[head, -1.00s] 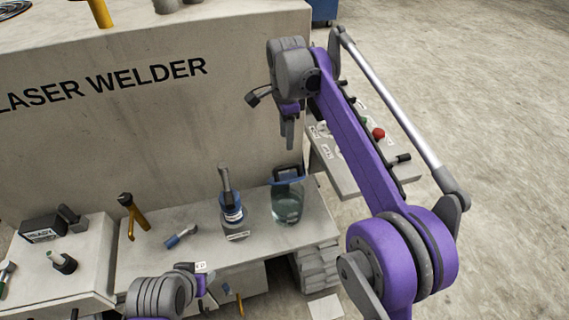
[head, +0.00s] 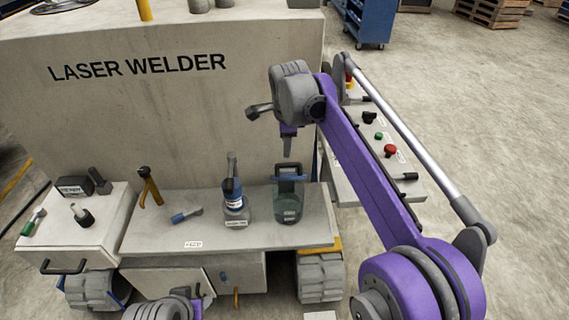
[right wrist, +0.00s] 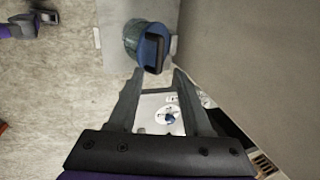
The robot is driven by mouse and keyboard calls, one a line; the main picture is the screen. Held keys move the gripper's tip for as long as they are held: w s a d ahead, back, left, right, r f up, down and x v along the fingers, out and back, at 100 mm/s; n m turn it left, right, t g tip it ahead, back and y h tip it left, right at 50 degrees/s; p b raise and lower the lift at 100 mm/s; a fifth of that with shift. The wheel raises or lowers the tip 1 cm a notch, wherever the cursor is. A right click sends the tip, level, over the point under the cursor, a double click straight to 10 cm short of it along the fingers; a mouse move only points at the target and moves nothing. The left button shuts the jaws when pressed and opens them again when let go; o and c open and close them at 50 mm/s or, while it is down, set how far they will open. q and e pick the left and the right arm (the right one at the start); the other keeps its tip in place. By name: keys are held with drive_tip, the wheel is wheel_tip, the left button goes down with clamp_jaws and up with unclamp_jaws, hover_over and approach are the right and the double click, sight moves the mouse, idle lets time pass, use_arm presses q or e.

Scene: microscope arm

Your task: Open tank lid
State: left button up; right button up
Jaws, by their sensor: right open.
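The tank (head: 288,210) is a clear vessel with bluish liquid, upright on the bench at the right end. Its blue lid (head: 289,180) with a dark upright handle sits on top; the lid also shows in the right wrist view (right wrist: 150,48). My right gripper (head: 287,150) points down just above the lid handle. Its jaws are open and empty, with the handle beyond the fingertips in the right wrist view. My left gripper (head: 195,300) is at the bottom of the head view, low in front of the bench; its jaws are too small to read.
A blue-and-grey bottle (head: 236,207) stands left of the tank. A blue-handled tool (head: 187,215) lies farther left. The laser welder block (head: 180,110) rises behind. A control panel (head: 385,150) with knobs is at the right, behind my arm.

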sight(285, 164)
drive_tip(key=x, duration=1)
drive_tip(key=shift+f+b, duration=0.1)
drive_tip(key=shift+b, duration=0.2)
clamp_jaws()
idle(0.9)
